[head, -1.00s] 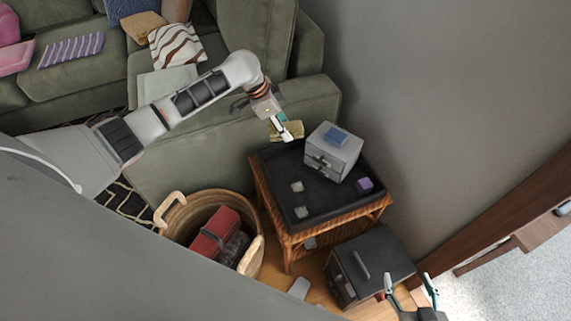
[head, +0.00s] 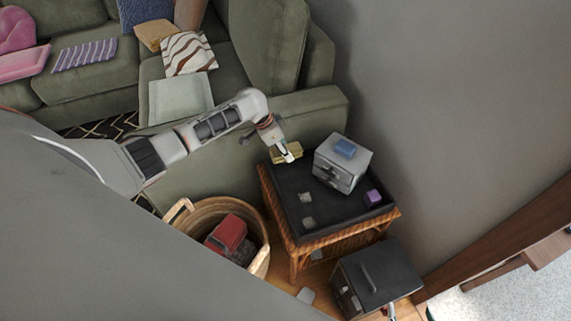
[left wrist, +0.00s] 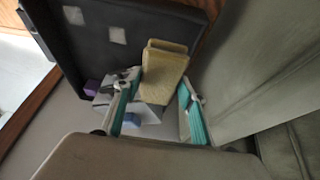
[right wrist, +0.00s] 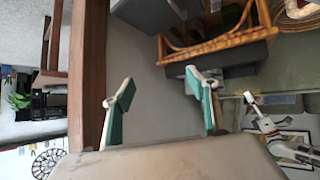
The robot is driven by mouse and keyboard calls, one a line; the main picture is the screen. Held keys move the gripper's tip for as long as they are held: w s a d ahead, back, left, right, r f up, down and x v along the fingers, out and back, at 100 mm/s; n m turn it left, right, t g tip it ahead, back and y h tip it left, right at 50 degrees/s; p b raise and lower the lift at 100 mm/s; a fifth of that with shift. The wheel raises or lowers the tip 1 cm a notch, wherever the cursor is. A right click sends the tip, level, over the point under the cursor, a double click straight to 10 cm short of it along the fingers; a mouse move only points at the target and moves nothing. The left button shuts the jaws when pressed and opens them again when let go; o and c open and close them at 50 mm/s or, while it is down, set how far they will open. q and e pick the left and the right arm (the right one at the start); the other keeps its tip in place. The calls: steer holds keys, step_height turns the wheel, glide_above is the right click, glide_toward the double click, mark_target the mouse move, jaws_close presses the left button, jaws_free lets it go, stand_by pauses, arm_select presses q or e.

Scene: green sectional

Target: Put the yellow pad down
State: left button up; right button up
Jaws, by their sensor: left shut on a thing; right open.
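The yellow pad (head: 291,149) is at the back left corner of the black-topped side table (head: 318,222), near the sofa arm. My left gripper (head: 288,157) is shut on it. In the left wrist view the pad (left wrist: 162,75) sits between the fingers of the left gripper (left wrist: 157,110), with the dark tabletop (left wrist: 100,60) beyond. I cannot tell whether the pad touches the tabletop. My right gripper (head: 410,313) shows only at the bottom edge of the head view. In the right wrist view the right gripper (right wrist: 163,103) is open and empty.
A purple block (head: 373,197) and two grey squares lie there too. A wicker basket (head: 260,262) and dark cabinet (head: 377,272) stand nearby. The green sofa arm (head: 300,115) is behind.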

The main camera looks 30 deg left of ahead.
arm_select(q)
step_height(320, 180, down, 2)
steer(key=shift+f, duration=0.1)
steer(key=shift+f+b, duration=0.4)
steer(key=shift+f, duration=0.2)
step_height(320, 180, down, 4)
steer(key=shift+r+b, duration=0.15)
steer(key=shift+b, duration=0.5)
steer(key=shift+f, duration=0.2)
steer(key=shift+r, duration=0.2)
steer(key=shift+f, duration=0.3)
steer(key=o, duration=1.2)
steer(key=shift+o, duration=0.2)
arm_select(e)
steer(key=shift+w+d+f, duration=0.35)
steer(key=shift+w+f, duration=0.05)
steer(key=shift+f, duration=0.2)
steer(key=shift+s, duration=0.1)
